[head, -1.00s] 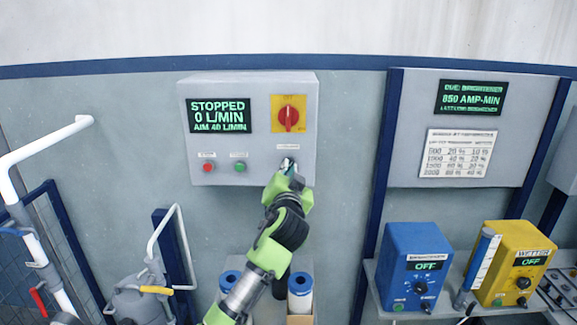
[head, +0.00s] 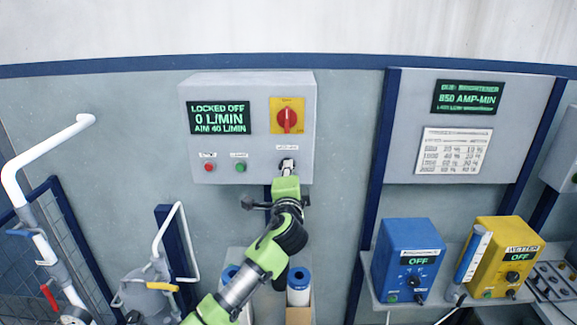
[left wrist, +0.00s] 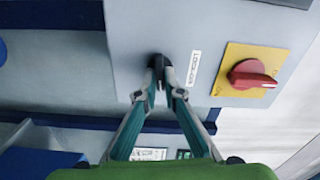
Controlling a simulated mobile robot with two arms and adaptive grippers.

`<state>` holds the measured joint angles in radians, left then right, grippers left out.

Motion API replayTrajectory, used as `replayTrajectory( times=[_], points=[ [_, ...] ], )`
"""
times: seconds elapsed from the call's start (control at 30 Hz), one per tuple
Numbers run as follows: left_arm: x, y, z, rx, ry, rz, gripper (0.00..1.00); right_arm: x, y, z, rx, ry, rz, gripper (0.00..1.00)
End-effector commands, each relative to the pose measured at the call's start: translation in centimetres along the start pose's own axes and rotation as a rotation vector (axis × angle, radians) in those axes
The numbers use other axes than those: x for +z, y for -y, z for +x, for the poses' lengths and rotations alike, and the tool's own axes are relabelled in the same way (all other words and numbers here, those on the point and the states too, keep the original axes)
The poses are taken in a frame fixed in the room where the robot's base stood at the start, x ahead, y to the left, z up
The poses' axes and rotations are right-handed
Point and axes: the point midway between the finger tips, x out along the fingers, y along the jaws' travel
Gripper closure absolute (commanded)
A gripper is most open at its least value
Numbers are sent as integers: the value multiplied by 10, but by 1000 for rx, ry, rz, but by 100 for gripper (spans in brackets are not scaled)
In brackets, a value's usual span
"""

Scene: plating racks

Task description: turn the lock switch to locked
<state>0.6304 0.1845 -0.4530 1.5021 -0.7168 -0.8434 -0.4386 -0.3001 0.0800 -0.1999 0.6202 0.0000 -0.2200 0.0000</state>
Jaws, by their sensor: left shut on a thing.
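The grey control box (head: 225,160) hangs on the wall, and its display (head: 219,117) reads "LOCKED OFF, 0 L/MIN, AIM 40 L/MIN". My left gripper (head: 287,166) is at the lower right of the box front. In the left wrist view its two fingertips (left wrist: 159,88) are closed on the small black lock switch (left wrist: 156,61), beside a white label (left wrist: 194,68). The fingers hide part of the switch, so its exact angle is hard to tell. My right gripper is not in view.
A red rotary knob on a yellow plate (head: 301,104) sits just above the switch. Red (head: 208,167) and green (head: 241,167) buttons are to its left. A blue unit (head: 384,262) and a yellow unit (head: 487,258) stand on a shelf at right.

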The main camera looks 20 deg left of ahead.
Motion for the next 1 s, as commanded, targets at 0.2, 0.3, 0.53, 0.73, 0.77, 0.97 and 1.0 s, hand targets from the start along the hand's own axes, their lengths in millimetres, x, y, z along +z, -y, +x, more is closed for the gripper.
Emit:
replayTrajectory(
  times=[0.2,0.3,0.53,0.73,0.77,0.97,1.0],
  points=[
    [0,0,0,2,0,103,100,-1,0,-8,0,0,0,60],
    [0,-1,0,2,0,130,100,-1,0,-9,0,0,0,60],
    [0,-2,0,2,0,158,100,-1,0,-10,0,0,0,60],
    [0,-2,0,2,0,160,100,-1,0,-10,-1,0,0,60],
    [0,-2,0,2,0,160,100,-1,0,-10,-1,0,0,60],
    [0,-2,0,2,0,160,75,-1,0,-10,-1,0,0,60],
    [0,-2,0,2,0,159,75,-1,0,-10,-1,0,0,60]
  ],
)
